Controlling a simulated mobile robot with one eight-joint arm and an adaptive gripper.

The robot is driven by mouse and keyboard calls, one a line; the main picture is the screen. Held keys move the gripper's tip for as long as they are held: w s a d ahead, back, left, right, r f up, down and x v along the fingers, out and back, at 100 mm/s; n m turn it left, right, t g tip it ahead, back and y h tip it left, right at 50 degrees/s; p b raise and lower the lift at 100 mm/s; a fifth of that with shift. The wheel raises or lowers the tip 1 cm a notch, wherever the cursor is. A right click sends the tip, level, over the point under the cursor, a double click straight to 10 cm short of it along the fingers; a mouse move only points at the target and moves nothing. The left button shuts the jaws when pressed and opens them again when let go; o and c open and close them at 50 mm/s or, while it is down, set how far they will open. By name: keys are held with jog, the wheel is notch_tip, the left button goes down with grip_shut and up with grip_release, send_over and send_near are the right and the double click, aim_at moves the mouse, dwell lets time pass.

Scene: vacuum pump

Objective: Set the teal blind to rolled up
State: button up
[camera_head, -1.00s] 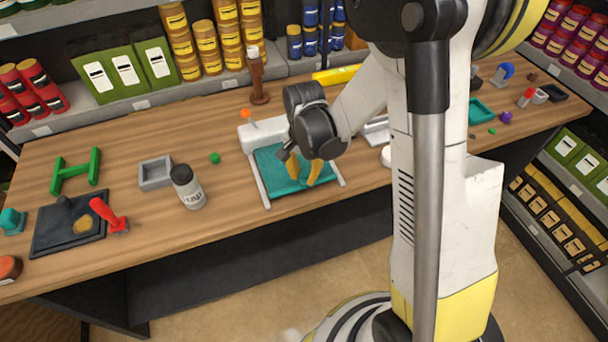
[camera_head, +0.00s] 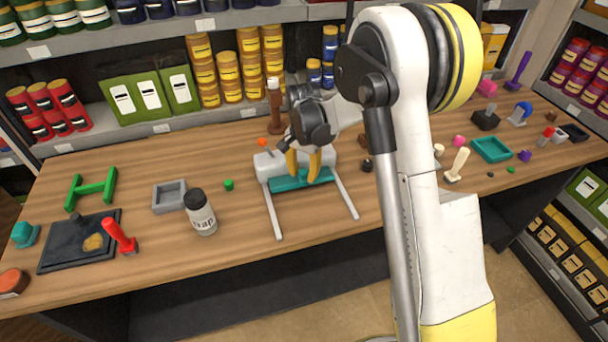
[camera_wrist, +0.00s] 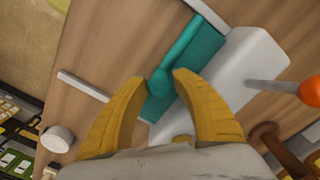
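The teal blind (camera_head: 297,181) shows as a short teal strip in front of its white housing (camera_head: 268,162) on the table. Two pale side rails run forward from the housing, with bare wood between them. In the wrist view, the blind (camera_wrist: 207,55) lies along the housing (camera_wrist: 228,80), with a rounded teal bar on its edge. My gripper (camera_head: 303,178) is over the blind, its two yellow fingers pointing down. Its fingertips (camera_wrist: 159,80) are apart, with the teal bar's rounded end between them; whether they touch it I cannot tell.
An orange-tipped lever (camera_head: 263,142) stands at the housing's left, with a brown post (camera_head: 274,110) behind. A labelled bottle (camera_head: 201,212), grey tray (camera_head: 169,195) and green knob (camera_head: 229,185) stand left of the rails. A cream-handled tool (camera_head: 457,164) and teal tray (camera_head: 491,150) are at right.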

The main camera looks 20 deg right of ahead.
aim_at(303, 172)
jog(key=shift+o, duration=0.7)
notch_tip(303, 172, up, 12)
